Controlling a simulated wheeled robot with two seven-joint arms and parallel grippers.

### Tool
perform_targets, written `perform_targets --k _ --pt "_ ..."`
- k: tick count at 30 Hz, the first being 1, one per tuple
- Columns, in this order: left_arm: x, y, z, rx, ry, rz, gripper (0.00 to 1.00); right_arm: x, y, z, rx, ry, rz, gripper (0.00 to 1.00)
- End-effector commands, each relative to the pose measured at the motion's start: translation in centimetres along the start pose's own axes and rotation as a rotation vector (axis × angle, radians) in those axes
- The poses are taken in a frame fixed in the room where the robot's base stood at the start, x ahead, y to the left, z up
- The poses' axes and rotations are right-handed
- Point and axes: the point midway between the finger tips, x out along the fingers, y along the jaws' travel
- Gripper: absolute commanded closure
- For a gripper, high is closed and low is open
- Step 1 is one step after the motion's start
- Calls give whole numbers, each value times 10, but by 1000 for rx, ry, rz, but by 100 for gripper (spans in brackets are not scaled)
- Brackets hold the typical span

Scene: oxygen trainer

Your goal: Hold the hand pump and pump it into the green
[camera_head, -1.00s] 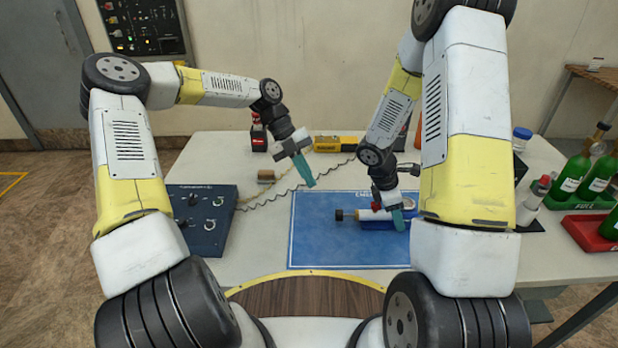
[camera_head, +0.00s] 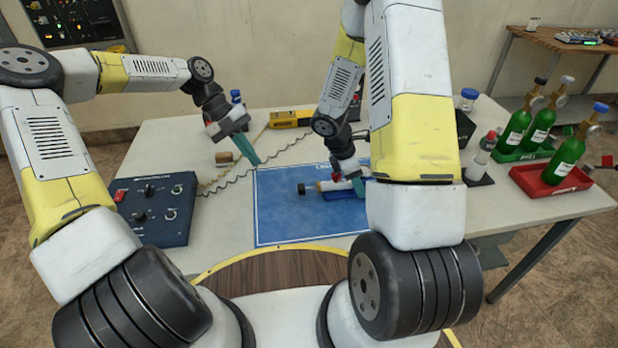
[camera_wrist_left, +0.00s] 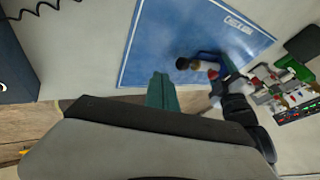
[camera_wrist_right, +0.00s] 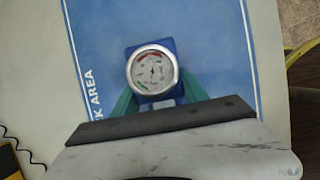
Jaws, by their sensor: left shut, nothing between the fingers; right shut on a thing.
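The hand pump (camera_head: 328,186) lies on the blue work mat (camera_head: 285,220); it has a pale barrel, a black knob at its left end and a blue body. My right gripper (camera_head: 357,186) is shut on the blue body from above, with a teal finger on each side. In the right wrist view the round gauge (camera_wrist_right: 152,70) faces the camera, with red and green arcs on its dial; the needle's reading is too small to tell. My left gripper (camera_head: 247,151) is shut and empty above the mat's far left corner, apart from the pump. It also shows in the left wrist view (camera_wrist_left: 161,92).
A dark blue control box (camera_head: 157,205) with knobs stands left of the mat. A yellow device (camera_head: 290,118) lies behind. Green bottles (camera_head: 564,160) stand in red and green trays at right, near a small clear bottle (camera_head: 478,160). The mat's front is clear.

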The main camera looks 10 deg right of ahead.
Motion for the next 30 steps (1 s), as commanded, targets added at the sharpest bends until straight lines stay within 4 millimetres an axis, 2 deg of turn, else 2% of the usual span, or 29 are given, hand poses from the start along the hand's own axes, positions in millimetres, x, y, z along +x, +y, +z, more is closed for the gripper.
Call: perform_targets --k 7,11,14,24,30 --pt "2 -2 0 3 2 1 100 0 0 0 0 0 1 100" --pt "13 -2 -1 3 3 1 100 0 0 0 0 0 1 100" --pt "30 -2 -1 3 5 1 100 0 0 0 0 0 1 100" --pt "102 -2 -2 4 5 2 100 0 0 0 0 0 1 100" --pt "115 -27 -1 4 1 2 100 0 0 0 0 0 1 100"
